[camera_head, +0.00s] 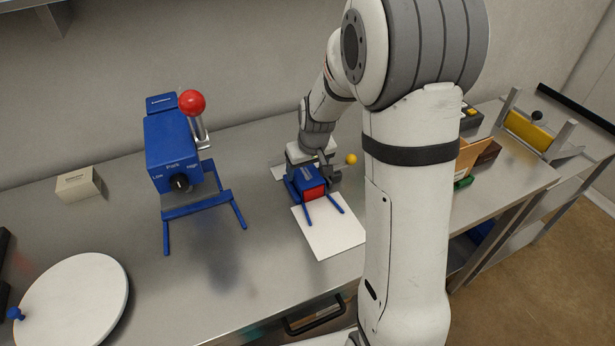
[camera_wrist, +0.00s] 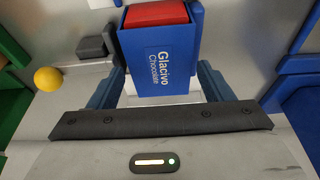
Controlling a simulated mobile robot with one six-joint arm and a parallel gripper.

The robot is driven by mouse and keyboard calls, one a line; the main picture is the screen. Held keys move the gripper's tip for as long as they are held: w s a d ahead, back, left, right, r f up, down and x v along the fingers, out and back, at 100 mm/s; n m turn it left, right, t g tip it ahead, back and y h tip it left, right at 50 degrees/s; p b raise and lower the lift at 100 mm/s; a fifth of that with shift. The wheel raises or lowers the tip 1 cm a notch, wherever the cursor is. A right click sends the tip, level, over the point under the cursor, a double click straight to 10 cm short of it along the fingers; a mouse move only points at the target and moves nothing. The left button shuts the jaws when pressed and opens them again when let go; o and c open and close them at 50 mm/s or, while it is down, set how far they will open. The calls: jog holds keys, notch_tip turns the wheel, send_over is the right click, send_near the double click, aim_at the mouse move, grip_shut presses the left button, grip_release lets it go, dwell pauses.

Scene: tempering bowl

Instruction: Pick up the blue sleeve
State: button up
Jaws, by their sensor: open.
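The blue sleeve (camera_wrist: 160,60), printed "Glacivo Chocolate", has a red block (camera_wrist: 155,14) showing at its end. In the head view the sleeve (camera_head: 307,178) is above a white sheet (camera_head: 335,235) on the steel counter, with the red end facing the camera. My gripper (camera_wrist: 160,86) is open, with blue fingers on either side of the sleeve's near part in the wrist view. I cannot tell whether they touch it. In the head view my gripper (camera_head: 312,172) is at the sleeve's far end, partly hiding it.
A blue machine (camera_head: 172,150) with a red knob stands left of the sleeve. A white round plate (camera_head: 75,305) is at the front left, a cream box (camera_head: 78,184) behind it. A yellow ball (camera_head: 351,159) is close to my gripper's right. My arm hides part of the counter.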

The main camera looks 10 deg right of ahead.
jog(key=shift+x, duration=0.85)
jog(key=shift+f+b, duration=0.25)
jog(key=shift+b, duration=0.1)
jog(key=shift+c, duration=0.5)
jog(key=c, duration=0.7)
jog(key=shift+r, duration=0.1)
